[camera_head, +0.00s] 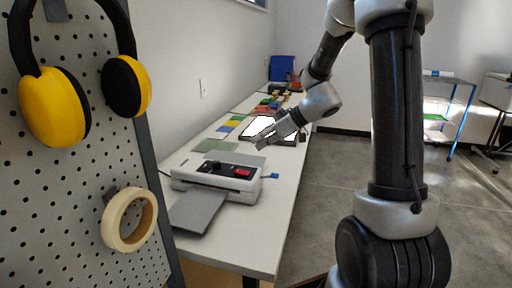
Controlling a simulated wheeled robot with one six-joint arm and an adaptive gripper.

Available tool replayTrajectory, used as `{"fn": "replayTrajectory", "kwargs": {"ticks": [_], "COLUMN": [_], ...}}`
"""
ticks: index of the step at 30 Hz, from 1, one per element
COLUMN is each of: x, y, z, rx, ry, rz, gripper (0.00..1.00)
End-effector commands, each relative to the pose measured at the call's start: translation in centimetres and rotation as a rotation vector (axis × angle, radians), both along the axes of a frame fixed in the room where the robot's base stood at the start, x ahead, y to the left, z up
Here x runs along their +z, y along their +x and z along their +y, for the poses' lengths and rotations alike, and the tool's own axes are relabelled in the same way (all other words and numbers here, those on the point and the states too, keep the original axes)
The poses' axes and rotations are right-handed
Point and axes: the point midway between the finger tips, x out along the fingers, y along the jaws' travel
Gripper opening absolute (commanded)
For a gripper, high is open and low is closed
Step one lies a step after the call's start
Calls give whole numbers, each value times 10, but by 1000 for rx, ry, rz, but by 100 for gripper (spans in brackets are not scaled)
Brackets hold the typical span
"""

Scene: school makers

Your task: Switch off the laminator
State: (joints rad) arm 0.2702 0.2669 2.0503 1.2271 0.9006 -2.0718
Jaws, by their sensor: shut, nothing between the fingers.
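The laminator (212,183) is a low white machine with a dark top panel, standing near the front of the long white table. The switch's position is too small to read. A grey sheet or tray (198,211) extends from its front. My gripper (259,145) is shut and empty, above and behind the laminator's right side, apart from it.
A pegboard (75,190) with yellow ear muffs (50,108) and a tape roll (129,219) stands close at left. Coloured sheets and a white lit panel (258,126) lie farther along the table (262,232). A blue-framed cart (458,115) stands at right. Floor right of the table is open.

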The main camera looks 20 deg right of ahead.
Motion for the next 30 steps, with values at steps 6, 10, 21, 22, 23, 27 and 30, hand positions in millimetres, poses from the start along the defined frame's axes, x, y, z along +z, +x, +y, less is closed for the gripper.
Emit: {"fn": "replayTrajectory", "kwargs": {"ticks": [6,10,21,22,23,27,30], "x": [-30,-46,-88,-89,-90,-90,-90], "y": [21,34,40,41,41,41,41], "z": [31,48,56,56,56,56,56], "rx": [3,3,-1,-1,-1,0,0], "ry": [1,0,0,0,0,0,0], "rz": [4,3,1,1,1,0,0], "gripper": [0,0,0,0,0,0,0]}}
